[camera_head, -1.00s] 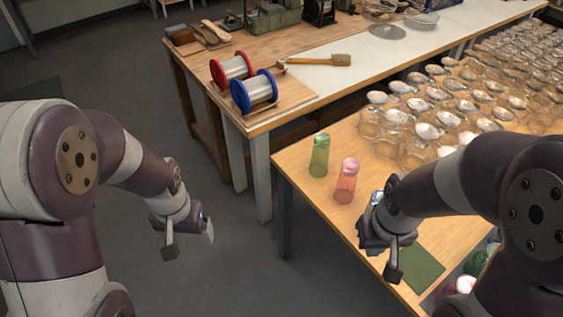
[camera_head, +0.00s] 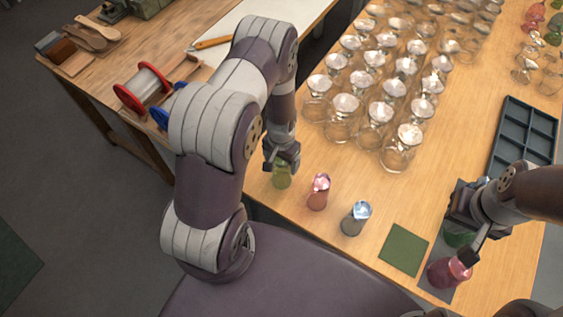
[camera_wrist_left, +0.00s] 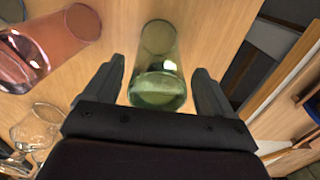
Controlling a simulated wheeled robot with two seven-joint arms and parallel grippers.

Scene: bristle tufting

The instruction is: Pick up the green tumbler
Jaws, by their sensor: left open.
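The green tumbler (camera_head: 281,180) stands on the wooden table near its left edge, partly hidden by my left gripper (camera_head: 282,166). In the left wrist view the green tumbler (camera_wrist_left: 158,68) lies between the two spread fingers of my left gripper (camera_wrist_left: 162,90). The gripper is open, with gaps visible at both sides of the tumbler. My right gripper (camera_head: 468,240) is at the right side of the table, close to a dark pink glass (camera_head: 450,271) and another green glass (camera_head: 459,236). Whether its fingers are open or shut is unclear.
A pink tumbler (camera_head: 319,192) and a blue-grey tumbler (camera_head: 355,218) stand beside the green one. The pink one also shows in the left wrist view (camera_wrist_left: 55,42). Many clear glasses (camera_head: 375,120) stand behind. A green square (camera_head: 404,250) and a dark divided tray (camera_head: 525,135) lie to the right.

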